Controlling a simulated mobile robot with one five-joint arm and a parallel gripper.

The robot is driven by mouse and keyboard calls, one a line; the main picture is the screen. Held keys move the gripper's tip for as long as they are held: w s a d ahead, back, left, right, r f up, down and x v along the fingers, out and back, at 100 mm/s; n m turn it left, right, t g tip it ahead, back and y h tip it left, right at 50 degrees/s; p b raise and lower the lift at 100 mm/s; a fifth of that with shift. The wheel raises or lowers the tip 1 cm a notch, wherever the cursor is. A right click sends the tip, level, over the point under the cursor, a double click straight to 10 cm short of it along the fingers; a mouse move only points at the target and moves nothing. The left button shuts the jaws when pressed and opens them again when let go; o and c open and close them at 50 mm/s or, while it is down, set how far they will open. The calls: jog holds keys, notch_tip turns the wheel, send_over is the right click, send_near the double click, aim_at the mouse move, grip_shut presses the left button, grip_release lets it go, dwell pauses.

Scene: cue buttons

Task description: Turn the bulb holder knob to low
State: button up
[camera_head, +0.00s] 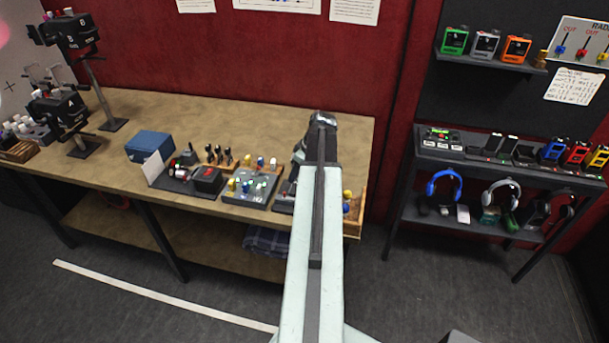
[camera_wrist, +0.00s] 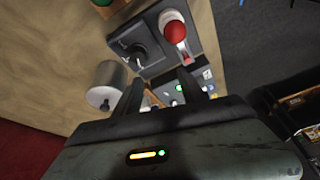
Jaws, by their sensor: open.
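In the wrist view a dark grey base carries a red bulb-like ball (camera_wrist: 174,30) on a pale mount. Beside it is a black round knob (camera_wrist: 138,48) with a small pale mark; this looks like the bulb holder. Its setting labels are too small to read. My gripper (camera_wrist: 160,88) is open and empty, its two dark fingers reaching toward the near edge of this base. The knob lies beyond the fingertips; I cannot tell the height gap. In the head view my arm hides the gripper and most of this part of the bench.
A silver cylinder (camera_wrist: 107,84) stands close beside my left finger. A panel with coloured knobs (camera_head: 250,186) and a black device (camera_head: 207,180) sit along the bench (camera_head: 190,112). Shelves with radios and headphones (camera_head: 443,187) stand at the right.

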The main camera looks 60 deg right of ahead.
jog(key=s+d, duration=0.3)
jog(key=s, duration=0.1)
jog(key=b+x, duration=0.7)
jog(key=shift+w+d+f, duration=0.2)
jog(key=shift+w, duration=0.15)
jog(key=shift+r, duration=0.1)
jog(key=shift+c, duration=0.2)
